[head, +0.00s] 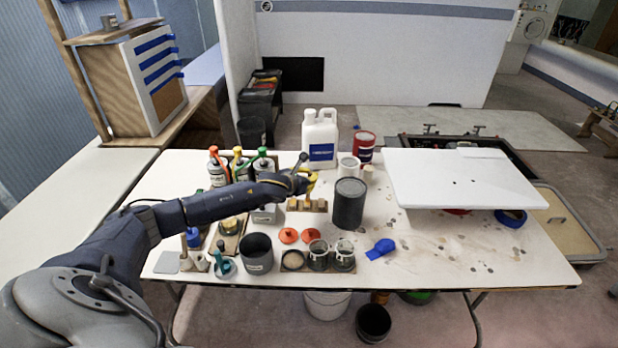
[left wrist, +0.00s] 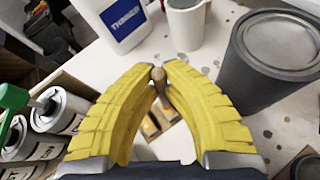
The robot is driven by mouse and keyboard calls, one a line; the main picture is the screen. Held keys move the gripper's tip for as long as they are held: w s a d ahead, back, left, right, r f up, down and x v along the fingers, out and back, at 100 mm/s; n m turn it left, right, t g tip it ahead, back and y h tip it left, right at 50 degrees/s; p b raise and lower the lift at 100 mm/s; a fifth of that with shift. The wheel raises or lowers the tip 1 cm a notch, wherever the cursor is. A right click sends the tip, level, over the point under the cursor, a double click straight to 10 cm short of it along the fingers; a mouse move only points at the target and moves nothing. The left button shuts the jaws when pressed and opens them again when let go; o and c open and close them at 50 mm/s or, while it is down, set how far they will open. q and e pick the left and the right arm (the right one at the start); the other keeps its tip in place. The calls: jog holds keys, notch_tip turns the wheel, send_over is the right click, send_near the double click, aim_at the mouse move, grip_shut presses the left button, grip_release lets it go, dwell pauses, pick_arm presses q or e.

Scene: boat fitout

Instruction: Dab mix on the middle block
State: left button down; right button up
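My left gripper (head: 309,186) has yellow fingers and is above a short row of wooden blocks (head: 307,205) near the table's middle. In the left wrist view the gripper (left wrist: 160,76) is closed at its tips on a wooden stick (left wrist: 162,90) with a rounded top end, which points down towards the blocks (left wrist: 152,127). Amber patches show on the blocks. The fingers partly hide the row, so I cannot tell whether the stick touches the middle block. The right gripper is not in view.
A dark grey can (head: 349,204) stands close to the right of the blocks. A white jug (head: 320,138) is behind them. Spray cans (head: 240,164) stand in a box to the left. A grey tub (head: 257,253) and orange lids (head: 289,235) are in front.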

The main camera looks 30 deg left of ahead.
pick_arm(q)
jog(key=shift+r, duration=3.5)
